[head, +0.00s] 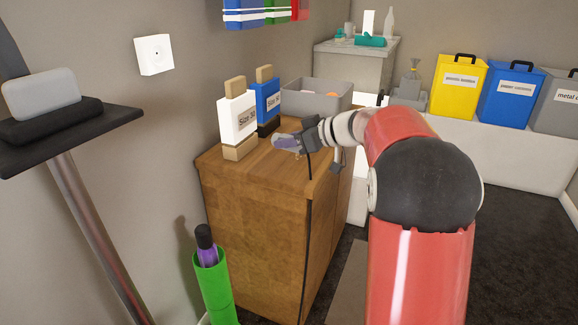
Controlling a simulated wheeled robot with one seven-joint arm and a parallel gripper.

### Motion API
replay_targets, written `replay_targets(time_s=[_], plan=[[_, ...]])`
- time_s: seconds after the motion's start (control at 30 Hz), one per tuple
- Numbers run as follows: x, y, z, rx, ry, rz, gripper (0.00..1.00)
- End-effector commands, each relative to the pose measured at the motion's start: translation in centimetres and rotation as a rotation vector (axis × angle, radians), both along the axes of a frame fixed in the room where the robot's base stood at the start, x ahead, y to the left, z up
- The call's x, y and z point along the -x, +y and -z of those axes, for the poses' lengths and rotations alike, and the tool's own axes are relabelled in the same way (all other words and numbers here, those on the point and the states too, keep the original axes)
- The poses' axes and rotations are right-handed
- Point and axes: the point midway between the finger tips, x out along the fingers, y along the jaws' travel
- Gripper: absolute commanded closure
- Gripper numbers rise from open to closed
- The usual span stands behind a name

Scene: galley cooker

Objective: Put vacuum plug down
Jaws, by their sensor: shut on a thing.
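My gripper (291,142) reaches in from the right, just above the wooden cabinet top (262,163), near its front edge. It is shut on what appears to be the vacuum plug, which is small and mostly hidden by the fingers. A thin black cable (307,215) runs from beside the gripper down the cabinet's front corner. A small grey piece (336,167) shows just below the wrist. I cannot tell whether the held thing touches the cabinet top.
A white wall socket (154,54) is at left. A green tube (214,286) stands by the cabinet. The cabinet top's front left is clear.

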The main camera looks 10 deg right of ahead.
Motion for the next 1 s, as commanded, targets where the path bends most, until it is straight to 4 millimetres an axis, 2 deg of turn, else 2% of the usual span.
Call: replay_targets(time_s=[0.03, 0.27, 0.5, 0.87, 0.9, 1.0], plan=[[0.0, 0.0, 0.8, 0.0, 0.0, 0.0, 0.93], [0.0, 0.0, 2.3, -0.001, -0.001, 0.0, 0.93], [0.0, 0.0, 5.7, -0.001, -0.001, 0.0, 0.93], [0.0, 0.0, 5.9, 0.001, -0.001, 0.0, 0.93], [0.0, 0.0, 5.9, 0.001, -0.001, -0.001, 0.65], [0.0, 0.0, 5.9, 0.001, -0.001, -0.001, 0.52]])
